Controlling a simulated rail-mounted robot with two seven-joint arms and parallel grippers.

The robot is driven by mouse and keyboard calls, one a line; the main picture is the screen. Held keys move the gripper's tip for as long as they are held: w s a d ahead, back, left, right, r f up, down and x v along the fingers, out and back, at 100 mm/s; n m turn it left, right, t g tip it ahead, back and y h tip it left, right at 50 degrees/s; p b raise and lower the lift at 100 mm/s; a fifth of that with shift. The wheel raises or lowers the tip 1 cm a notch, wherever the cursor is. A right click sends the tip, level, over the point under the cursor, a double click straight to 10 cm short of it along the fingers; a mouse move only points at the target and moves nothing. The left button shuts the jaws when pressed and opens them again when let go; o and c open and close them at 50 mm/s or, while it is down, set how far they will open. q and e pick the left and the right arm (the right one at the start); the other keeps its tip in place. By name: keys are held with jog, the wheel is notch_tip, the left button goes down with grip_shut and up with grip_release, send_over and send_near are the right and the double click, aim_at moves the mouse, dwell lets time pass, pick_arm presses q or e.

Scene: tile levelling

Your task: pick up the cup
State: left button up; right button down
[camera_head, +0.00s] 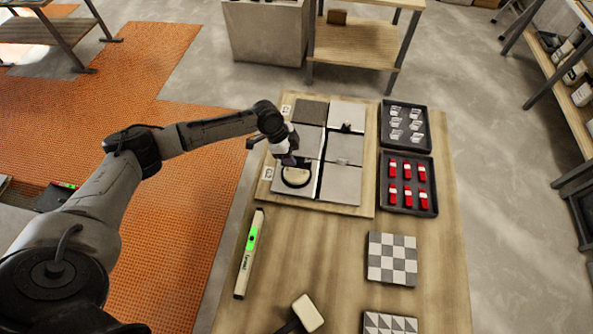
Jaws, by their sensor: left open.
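My right gripper does not show.
Grey tiles (342,183) lie in a grid on a wooden board (367,156). To the right are a tray of clear clips (405,124) and a tray of red wedges (407,184). A spirit level (249,254), a mallet (307,313) and a checkered tile (392,259) lie nearer.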

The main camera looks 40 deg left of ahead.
aim_at(300, 175)
pick_arm(q)
jog(key=shift+x, duration=3.05)
jog(key=shift+r, duration=0.1)
jog(key=shift+c, duration=0.5)
grip_shut()
